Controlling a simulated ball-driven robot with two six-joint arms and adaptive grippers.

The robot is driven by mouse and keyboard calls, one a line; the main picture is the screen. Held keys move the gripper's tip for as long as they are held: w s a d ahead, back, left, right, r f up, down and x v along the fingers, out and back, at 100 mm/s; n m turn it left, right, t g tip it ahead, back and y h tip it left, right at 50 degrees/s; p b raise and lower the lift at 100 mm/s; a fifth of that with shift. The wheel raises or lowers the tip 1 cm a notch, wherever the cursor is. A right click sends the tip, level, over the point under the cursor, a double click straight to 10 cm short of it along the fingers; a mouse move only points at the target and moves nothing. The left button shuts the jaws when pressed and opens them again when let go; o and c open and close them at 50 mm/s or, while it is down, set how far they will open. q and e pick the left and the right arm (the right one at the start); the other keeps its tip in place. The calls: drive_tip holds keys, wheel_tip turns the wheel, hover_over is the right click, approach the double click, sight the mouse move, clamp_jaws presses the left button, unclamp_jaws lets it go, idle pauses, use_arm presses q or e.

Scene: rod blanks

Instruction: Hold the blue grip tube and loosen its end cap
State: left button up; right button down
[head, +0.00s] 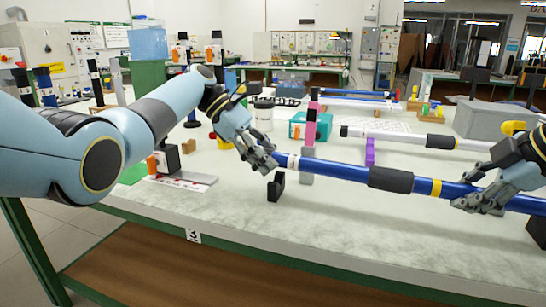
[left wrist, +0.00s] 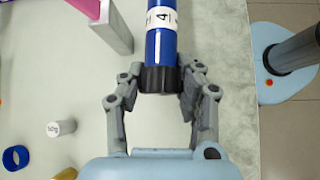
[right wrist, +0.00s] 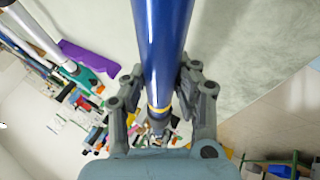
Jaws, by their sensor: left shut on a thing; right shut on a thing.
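The blue grip tube (head: 340,169) runs across the front of the table, with a black sleeve (head: 390,179), a yellow band (head: 437,187) and a white label near its left end. My left gripper (head: 266,160) is at that left end. In the left wrist view, the black end cap (left wrist: 160,80) sits between its fingers, below the label marked 4, and they are shut on it. My right gripper (head: 478,190) is shut around the tube right of the yellow band. In the right wrist view the blue tube (right wrist: 163,45) passes between its fingers.
A black support (head: 276,187) stands under the left end and a grey post (head: 307,165) stands beside the tube. The table front is clear.

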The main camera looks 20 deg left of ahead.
use_arm(q)
drive_tip(key=o, duration=0.9)
drive_tip(key=shift+o, duration=0.2)
drive_tip(key=v, duration=1.2)
drive_tip(key=shift+d+f, duration=0.1)
drive_tip(key=shift+f, duration=0.1)
use_arm(e)
drive_tip(key=shift+f, duration=0.7)
drive_tip(key=c, duration=0.9)
unclamp_jaws()
drive_tip(key=shift+c, duration=0.2)
